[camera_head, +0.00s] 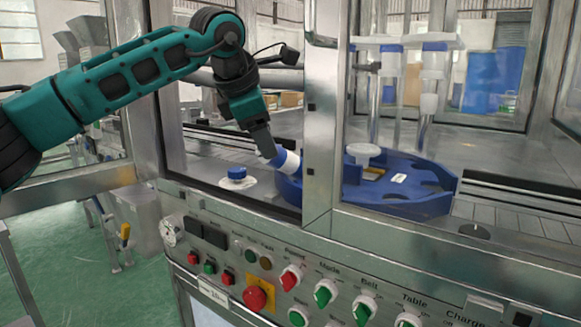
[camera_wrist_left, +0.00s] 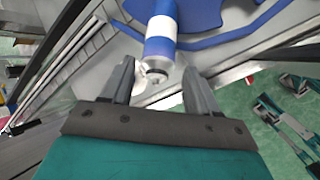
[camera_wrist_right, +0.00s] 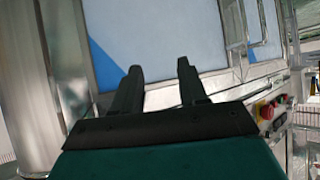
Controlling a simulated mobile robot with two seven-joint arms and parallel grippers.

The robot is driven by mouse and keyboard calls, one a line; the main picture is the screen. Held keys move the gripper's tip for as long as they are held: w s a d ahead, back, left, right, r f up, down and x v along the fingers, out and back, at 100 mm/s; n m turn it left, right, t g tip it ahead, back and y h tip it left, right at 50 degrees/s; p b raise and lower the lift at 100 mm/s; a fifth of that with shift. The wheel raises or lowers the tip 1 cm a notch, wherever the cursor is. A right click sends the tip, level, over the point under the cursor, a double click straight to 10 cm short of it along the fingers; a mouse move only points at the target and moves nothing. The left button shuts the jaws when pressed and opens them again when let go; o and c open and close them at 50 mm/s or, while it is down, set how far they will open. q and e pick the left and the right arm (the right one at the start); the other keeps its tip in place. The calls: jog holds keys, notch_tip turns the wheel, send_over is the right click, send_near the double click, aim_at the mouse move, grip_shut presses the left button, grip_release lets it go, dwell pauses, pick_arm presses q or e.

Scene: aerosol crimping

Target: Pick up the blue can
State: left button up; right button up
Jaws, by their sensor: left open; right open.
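The blue can (camera_head: 289,161), blue with a white band, is by the left edge of the blue rotary table (camera_head: 425,207). In the left wrist view the can (camera_wrist_left: 161,27) points its narrow valve end toward my gripper. My left gripper (camera_head: 268,150) reaches down through the machine opening, close beside the can. In the left wrist view its open fingers (camera_wrist_left: 157,68) are spread to either side of the can's valve end; I cannot tell whether they touch. My right gripper (camera_wrist_right: 158,66) is open and empty, before a pale panel, and is not in the head view.
A blue-capped piece (camera_head: 236,173) sits on a white disc left of the can. A steel post (camera_head: 322,120) stands right of my left gripper. The control panel with a red stop button (camera_head: 255,298) is below. A conveyor (camera_head: 530,195) runs at the right.

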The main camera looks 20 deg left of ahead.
pick_arm(q)
jog(key=b+x, duration=0.1)
jog(key=x, duration=0.5)
jog(key=shift+a, duration=0.15)
jog(key=shift+c, duration=0.4)
jog(key=c, duration=0.7)
notch_tip(320, 180, up, 20)
jog(key=p, duration=0.7)
jog(key=shift+c, duration=0.2)
